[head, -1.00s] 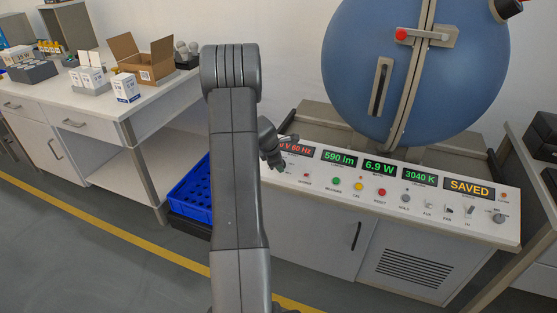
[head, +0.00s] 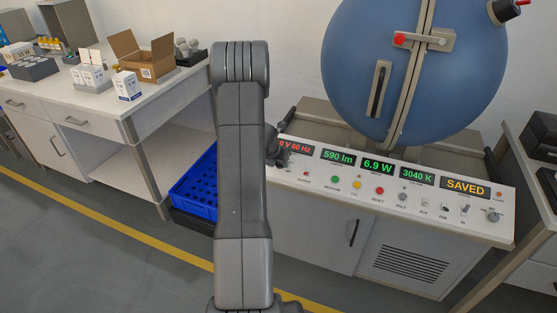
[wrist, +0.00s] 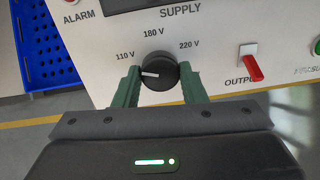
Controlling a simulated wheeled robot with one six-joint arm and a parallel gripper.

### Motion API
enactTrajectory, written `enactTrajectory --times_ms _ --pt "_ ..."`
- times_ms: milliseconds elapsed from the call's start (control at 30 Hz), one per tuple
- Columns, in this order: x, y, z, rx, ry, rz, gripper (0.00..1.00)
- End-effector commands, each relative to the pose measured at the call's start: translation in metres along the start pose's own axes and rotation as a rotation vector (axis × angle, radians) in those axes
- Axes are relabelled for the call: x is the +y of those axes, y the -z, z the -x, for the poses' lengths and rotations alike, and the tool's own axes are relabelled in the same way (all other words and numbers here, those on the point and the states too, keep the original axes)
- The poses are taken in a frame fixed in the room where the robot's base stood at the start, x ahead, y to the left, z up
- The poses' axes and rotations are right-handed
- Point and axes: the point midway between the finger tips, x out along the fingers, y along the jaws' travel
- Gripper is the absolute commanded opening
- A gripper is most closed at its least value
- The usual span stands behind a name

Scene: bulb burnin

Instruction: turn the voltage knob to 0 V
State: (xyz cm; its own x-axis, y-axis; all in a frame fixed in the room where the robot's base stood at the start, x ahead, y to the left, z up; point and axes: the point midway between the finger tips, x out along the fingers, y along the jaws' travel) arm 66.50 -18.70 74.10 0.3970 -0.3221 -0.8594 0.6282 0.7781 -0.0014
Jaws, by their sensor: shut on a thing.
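The voltage knob (wrist: 160,71) is a round black dial with a white pointer mark, on the white panel under the word SUPPLY. Its mark points left, slightly below the 110 V label. The 180 V and 220 V labels also show; no 0 V label is visible. My gripper (wrist: 160,85) is shut on the knob, with one green finger on each side. In the head view my gripper (head: 276,150) is at the panel's left end, where my arm hides the knob.
A red output switch (wrist: 251,65) sits right of the knob. The panel's coloured buttons and other displays lie further right, below the blue sphere (head: 410,70). A blue crate (head: 195,185) stands left of the panel.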

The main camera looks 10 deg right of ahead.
Motion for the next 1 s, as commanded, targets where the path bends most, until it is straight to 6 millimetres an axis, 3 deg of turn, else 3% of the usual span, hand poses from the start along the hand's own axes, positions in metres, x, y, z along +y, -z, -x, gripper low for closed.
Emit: enactTrajectory --times_ms 600,1000 --pt "-0.0021 -0.0008 0.0011 -0.023 -0.038 0.568 0.15" --pt "-0.0021 -0.0004 0.0005 -0.032 -0.054 0.809 0.15"
